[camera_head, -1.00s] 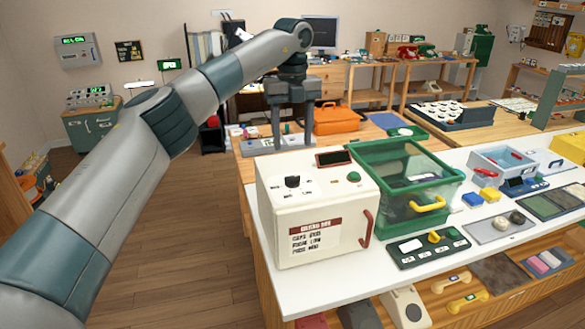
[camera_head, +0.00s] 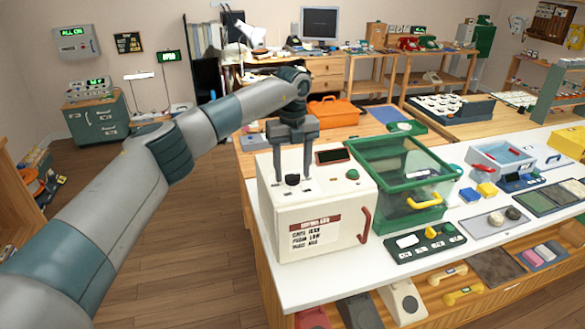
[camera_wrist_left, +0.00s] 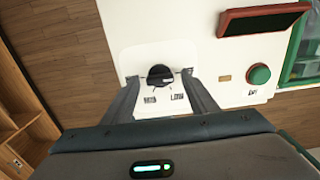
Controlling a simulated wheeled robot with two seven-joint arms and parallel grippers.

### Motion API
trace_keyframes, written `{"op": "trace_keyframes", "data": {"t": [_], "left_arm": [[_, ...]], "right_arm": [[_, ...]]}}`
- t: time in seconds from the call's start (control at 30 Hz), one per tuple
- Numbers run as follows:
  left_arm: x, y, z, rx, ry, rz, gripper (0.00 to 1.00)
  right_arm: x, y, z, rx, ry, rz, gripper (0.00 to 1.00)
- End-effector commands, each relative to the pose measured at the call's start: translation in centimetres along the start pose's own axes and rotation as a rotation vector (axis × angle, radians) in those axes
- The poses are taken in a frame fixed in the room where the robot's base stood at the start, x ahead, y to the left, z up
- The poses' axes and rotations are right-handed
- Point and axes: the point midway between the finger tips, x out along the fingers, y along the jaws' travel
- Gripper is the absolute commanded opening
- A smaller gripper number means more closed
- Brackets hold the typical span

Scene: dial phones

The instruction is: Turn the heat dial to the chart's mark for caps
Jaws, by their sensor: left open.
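The cream oven box (camera_head: 330,205) stands on the white counter's near left corner. Its black heat dial (camera_head: 292,179) is on the top face, and it also shows in the left wrist view (camera_wrist_left: 160,75) with small printed labels below it. The chart (camera_head: 316,236) is on the box's front, with a red header and lines for caps and others, too small to read surely. My left gripper (camera_head: 292,178) points down with its fingers on either side of the dial. In the left wrist view the open fingers (camera_wrist_left: 161,76) flank the dial, with gaps beside it. My right gripper is out of view.
A dark display (camera_head: 333,156) and a green button (camera_head: 352,174) sit on the box top, right of the dial. A green-rimmed clear bin (camera_head: 402,180) stands close to the right. A red handle (camera_head: 365,225) juts from the front.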

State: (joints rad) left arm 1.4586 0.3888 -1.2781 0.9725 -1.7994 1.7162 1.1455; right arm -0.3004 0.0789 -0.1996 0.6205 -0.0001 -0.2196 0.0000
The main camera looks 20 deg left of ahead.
Motion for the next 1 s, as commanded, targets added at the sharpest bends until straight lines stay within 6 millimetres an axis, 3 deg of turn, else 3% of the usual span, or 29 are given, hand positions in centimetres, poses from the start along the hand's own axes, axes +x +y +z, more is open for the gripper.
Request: {"op": "trace_keyframes", "data": {"t": [0.07, 0.23, 0.67, 1.0], "left_arm": [[0.0, 0.0, 0.0, 0.0, 0.0, 0.0, 0.51], [0.0, 0.0, 0.0, 0.0, 0.0, 0.0, 0.12], [0.0, 0.0, 0.0, 0.046, -0.001, 0.0, 0.12], [0.1, 0.0, 0.1, 0.242, -0.002, -0.001, 0.12]], "right_arm": [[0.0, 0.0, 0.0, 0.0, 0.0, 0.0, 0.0], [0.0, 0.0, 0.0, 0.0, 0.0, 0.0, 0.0], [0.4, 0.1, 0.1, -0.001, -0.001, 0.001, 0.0], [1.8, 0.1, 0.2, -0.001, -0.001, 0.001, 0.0]]}}
